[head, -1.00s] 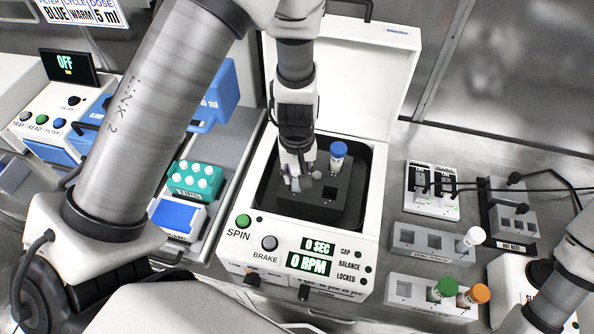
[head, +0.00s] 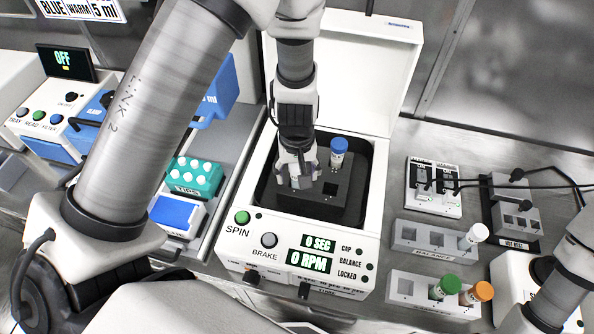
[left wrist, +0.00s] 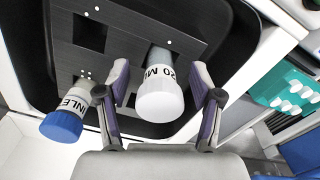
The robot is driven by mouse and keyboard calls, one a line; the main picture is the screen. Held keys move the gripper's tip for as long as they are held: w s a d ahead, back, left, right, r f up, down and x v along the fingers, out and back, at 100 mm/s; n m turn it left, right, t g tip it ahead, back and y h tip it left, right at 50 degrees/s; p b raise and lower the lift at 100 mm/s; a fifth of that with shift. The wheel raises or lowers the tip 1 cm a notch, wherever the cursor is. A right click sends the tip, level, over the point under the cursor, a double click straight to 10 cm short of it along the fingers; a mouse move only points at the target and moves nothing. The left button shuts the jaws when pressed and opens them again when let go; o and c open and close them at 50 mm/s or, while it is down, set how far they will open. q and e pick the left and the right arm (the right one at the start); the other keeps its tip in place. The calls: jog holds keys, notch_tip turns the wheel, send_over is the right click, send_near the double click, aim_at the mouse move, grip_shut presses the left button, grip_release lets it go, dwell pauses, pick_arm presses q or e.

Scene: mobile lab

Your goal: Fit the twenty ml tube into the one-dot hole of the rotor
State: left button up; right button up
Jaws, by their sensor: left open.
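The twenty ml tube (left wrist: 162,98), white-capped and marked "20 ML", stands in a hole of the dark rotor (left wrist: 122,25) in the left wrist view. A single dot shows on the rotor beside that hole. My left gripper (left wrist: 160,92) is open, with one finger on each side of the cap and visible gaps. In the head view my left gripper (head: 298,178) is over the left part of the rotor (head: 345,198) and hides the tube. A blue-capped tube (head: 338,150) stands in another rotor hole; it also shows in the left wrist view (left wrist: 64,124). My right gripper is not in view.
The centrifuge (head: 375,215) has its lid (head: 365,70) raised behind my left arm. To the right, the balance rack (head: 432,240) holds a white-capped tube. The front rack (head: 415,290) holds green- and orange-capped tubes. A teal tip box (head: 195,177) stands to the left.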

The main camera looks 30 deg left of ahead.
pick_arm(q)
notch_tip(320, 180, up, 12)
jog(key=shift+r, duration=0.1)
dwell(0.6)
